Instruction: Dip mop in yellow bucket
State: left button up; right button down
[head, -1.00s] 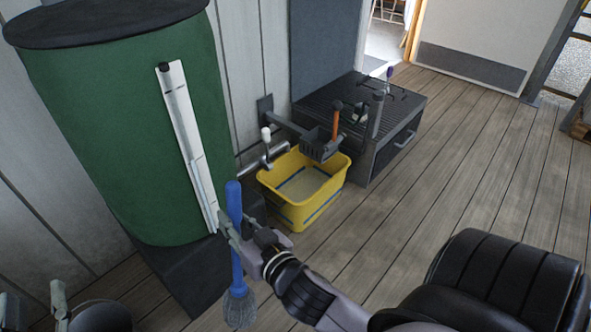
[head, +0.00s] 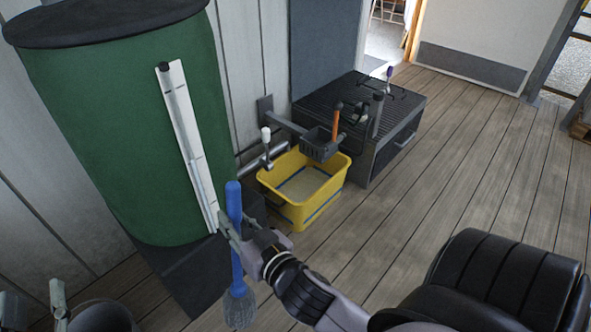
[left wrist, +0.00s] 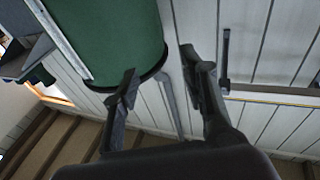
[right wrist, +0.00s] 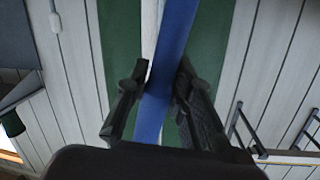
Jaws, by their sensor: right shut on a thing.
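The mop has a blue handle (head: 236,235) and a grey head (head: 240,307), and hangs upright in the head view. My right gripper (head: 229,228) is shut on the blue handle. In the right wrist view the handle (right wrist: 170,70) passes between the fingers (right wrist: 157,92). The yellow bucket (head: 298,216) stands on the floor beyond and to the right of the mop, with greyish liquid inside. The mop is apart from it. My left gripper (head: 30,312) shows partly at the bottom left; in the left wrist view its fingers (left wrist: 160,75) are apart and empty.
A green barrel (head: 130,130) on a dark stand is left of the bucket. A tap (head: 266,145) and a grey bracketed holder (head: 318,143) with an orange-handled tool overhang the bucket. A dark cabinet (head: 385,140) is behind it.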

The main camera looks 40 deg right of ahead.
aim_at(233, 212)
jog(key=shift+r+p, duration=0.45)
jog(key=shift+r, duration=0.1)
jog(key=shift+r+p, duration=0.25)
jog(key=shift+p, duration=0.05)
jog(key=shift+r+p, duration=0.3)
jog(key=shift+p, duration=0.05)
jog(key=shift+r+p, duration=0.45)
jog(key=shift+p, duration=0.05)
pick_arm(q)
jog(key=s+a+f+g+y, duration=0.1)
jog(key=s+f+g, duration=0.1)
jog(key=f, duration=0.3)
jog(key=s+a+f+g+y, duration=0.1)
jog(key=s+a+f+g, duration=0.1)
jog(key=f+g, duration=0.3)
jog(key=s+a+f+g+y+p, duration=0.1)
jog(key=s+f+g, duration=0.3)
jog(key=f, duration=0.2)
jog(key=shift+s+a+f+n, duration=0.2)
jog(key=shift+a+f+n, duration=0.1)
jog(key=shift+f, duration=0.1)
pick_arm(e)
jog(key=shift+r, duration=0.4)
